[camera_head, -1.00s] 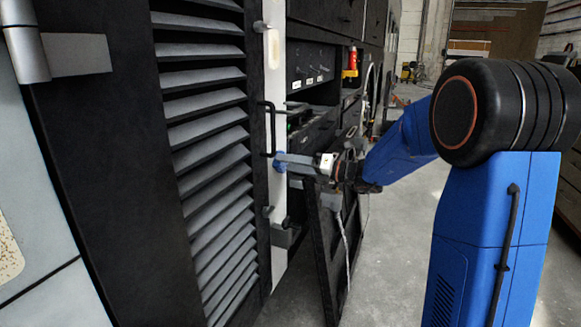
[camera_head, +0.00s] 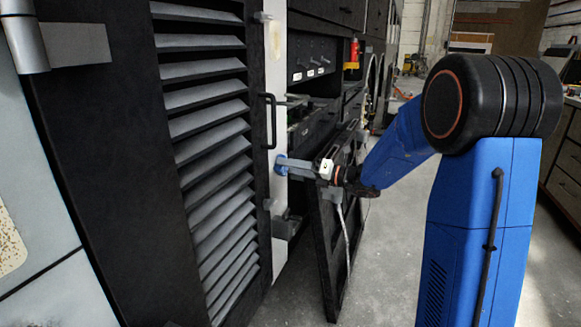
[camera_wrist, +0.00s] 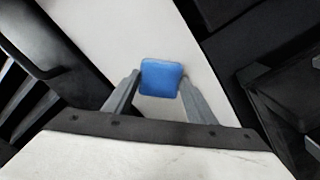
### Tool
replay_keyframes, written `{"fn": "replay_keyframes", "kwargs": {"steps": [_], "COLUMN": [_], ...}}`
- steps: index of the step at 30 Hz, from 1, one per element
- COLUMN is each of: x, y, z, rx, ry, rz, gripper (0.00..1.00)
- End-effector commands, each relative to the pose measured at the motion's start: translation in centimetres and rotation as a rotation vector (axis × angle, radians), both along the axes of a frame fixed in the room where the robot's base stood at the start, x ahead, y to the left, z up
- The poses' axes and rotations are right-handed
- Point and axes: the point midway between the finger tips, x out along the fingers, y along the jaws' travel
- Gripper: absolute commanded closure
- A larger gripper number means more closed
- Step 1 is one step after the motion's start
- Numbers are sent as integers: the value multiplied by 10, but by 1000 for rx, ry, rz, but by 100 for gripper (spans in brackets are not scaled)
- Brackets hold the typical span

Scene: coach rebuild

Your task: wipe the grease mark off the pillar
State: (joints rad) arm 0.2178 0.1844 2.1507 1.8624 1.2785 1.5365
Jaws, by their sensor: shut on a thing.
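The pillar (camera_head: 279,110) is a narrow white upright strip between the black louvred door and the dark cabinets. My gripper (camera_head: 284,166) reaches it from the right and is shut on a small blue pad (camera_head: 279,167). In the wrist view the blue pad (camera_wrist: 160,78) sits between the fingertips of my gripper (camera_wrist: 159,92), in front of the white pillar (camera_wrist: 134,40). The pad appears to be against the pillar's face, though contact is hard to tell. I see no grease mark on the visible part of the pillar; the pad may cover it.
A black louvred door (camera_head: 160,30) with a black handle (camera_head: 271,122) stands just left of the pillar. Dark cabinets (camera_head: 326,17) stand behind. Open floor (camera_head: 385,240) lies to the right.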

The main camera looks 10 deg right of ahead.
Motion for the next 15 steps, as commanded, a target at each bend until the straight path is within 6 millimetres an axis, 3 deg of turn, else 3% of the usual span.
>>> {"fn": "replay_keyframes", "kwargs": {"steps": [15], "x": [-24], "y": [-34], "z": [1], "rx": [1], "ry": [-1], "rz": [-1], "gripper": [70]}}
